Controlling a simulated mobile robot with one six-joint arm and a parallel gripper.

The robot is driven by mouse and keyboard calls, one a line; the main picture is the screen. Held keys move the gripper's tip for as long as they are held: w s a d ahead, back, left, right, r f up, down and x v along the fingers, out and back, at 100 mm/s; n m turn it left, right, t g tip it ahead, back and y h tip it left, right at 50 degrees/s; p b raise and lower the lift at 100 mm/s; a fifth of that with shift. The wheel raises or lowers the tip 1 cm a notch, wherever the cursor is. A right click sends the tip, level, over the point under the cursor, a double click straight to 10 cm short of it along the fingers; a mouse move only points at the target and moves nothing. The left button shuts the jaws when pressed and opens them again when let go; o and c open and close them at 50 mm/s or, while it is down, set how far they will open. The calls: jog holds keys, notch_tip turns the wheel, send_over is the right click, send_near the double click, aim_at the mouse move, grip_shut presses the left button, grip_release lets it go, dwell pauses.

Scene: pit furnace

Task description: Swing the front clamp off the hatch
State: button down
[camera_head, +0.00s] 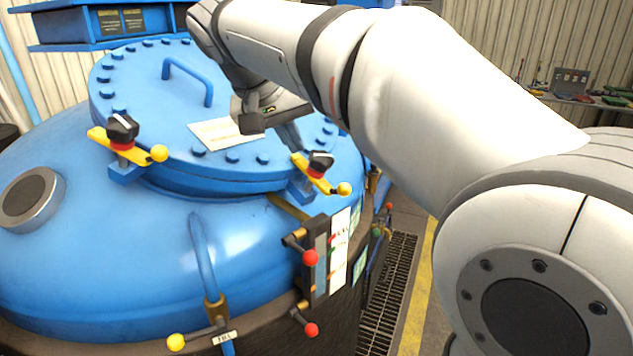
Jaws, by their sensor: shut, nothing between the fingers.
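The blue round hatch (240,160) with a bolted rim and a bar handle (188,80) lies flat on the blue furnace top. Two yellow clamps with black knobs, red collars and yellow ball ends sit at its near edge. The left clamp (138,150) lies along the edge. The right clamp (327,184) has its inner end at the hatch rim and its ball pointing outward, right and toward me. My gripper (288,136) is shut and empty, above the hatch, just up and left of the right clamp. My wrist partly hides its fingers.
Red-knobbed levers (310,257) and a labelled panel (340,245) stand on the furnace side below the right clamp. A blue pipe (202,260) rises at the front. A floor grate (388,290) lies right of the furnace. A tool bench (570,97) is far back right.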

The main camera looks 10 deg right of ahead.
dwell(0.3)
send_near(336, 191)
notch_tip(336, 191, down, 3)
jog(key=w+a, duration=0.1)
jog(key=shift+w+d+f+p, duration=0.15)
jog(key=shift+d+f+p, duration=0.2)
jog(key=shift+d, duration=0.4)
jog(key=shift+w+d+f+p, duration=0.2)
jog(key=shift+d+f, duration=0.2)
jog(key=shift+d, duration=0.4)
